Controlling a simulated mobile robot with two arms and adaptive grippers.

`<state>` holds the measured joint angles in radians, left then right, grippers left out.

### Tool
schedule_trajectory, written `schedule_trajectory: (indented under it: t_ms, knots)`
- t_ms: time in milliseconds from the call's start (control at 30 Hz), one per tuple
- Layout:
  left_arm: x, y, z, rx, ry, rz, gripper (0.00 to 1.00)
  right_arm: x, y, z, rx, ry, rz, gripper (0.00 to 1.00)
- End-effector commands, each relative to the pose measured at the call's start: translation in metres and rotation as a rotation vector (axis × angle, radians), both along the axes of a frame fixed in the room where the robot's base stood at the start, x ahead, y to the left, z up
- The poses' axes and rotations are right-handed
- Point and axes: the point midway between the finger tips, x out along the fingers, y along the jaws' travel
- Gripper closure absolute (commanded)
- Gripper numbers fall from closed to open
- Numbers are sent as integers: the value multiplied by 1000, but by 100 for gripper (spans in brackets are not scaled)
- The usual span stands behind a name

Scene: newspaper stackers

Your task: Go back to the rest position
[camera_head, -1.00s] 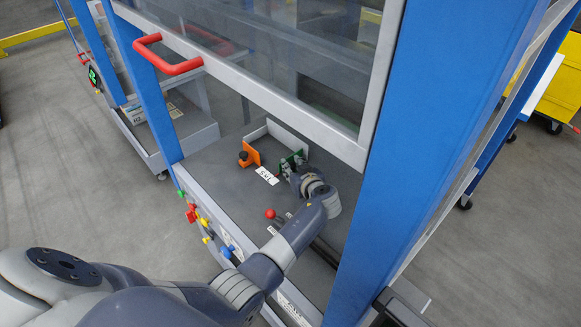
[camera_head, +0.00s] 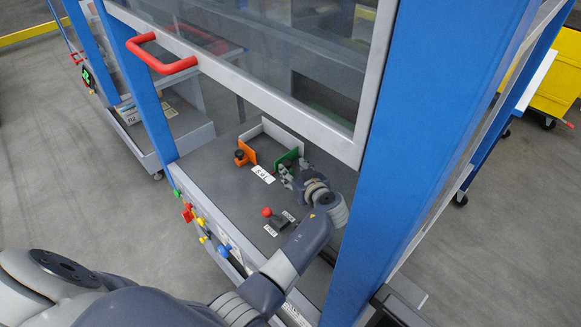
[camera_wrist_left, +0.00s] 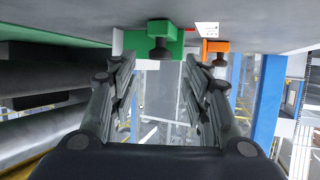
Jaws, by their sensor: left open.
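My left gripper (camera_head: 284,175) is inside the blue-framed stacker, over its grey deck (camera_head: 212,178), beside the green bracket (camera_head: 289,156). In the left wrist view its two fingers (camera_wrist_left: 163,66) are spread with nothing between them. That view also shows the green bracket (camera_wrist_left: 174,36) with a black knob below it in the picture, close to one finger, and the orange bracket (camera_wrist_left: 216,45) near the other. In the head view the orange bracket (camera_head: 246,153) stands left of the green one. My right gripper is not in view.
A blue post (camera_head: 425,130) stands close to the right of my left arm. A clear panel with a red handle (camera_head: 160,58) hangs above the deck opening. A lever with a red ball (camera_head: 267,212) is near my forearm. Coloured knobs (camera_head: 189,212) line the front edge.

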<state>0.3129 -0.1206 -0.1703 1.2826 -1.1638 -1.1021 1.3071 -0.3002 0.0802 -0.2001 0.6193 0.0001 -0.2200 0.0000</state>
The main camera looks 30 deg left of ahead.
Motion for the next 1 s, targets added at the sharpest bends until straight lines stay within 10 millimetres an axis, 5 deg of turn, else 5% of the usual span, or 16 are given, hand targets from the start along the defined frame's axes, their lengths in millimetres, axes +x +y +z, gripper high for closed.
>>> schedule_trajectory:
  t_ms: [200, 733, 1000]
  knots:
    - [-13, -14, 7, -1, 1, 0, 56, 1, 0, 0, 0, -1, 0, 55]
    - [-14, -15, 9, 0, 0, 0, 56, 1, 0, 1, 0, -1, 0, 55]
    - [-13, -15, 52, 0, -1, 0, 56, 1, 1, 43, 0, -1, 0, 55]
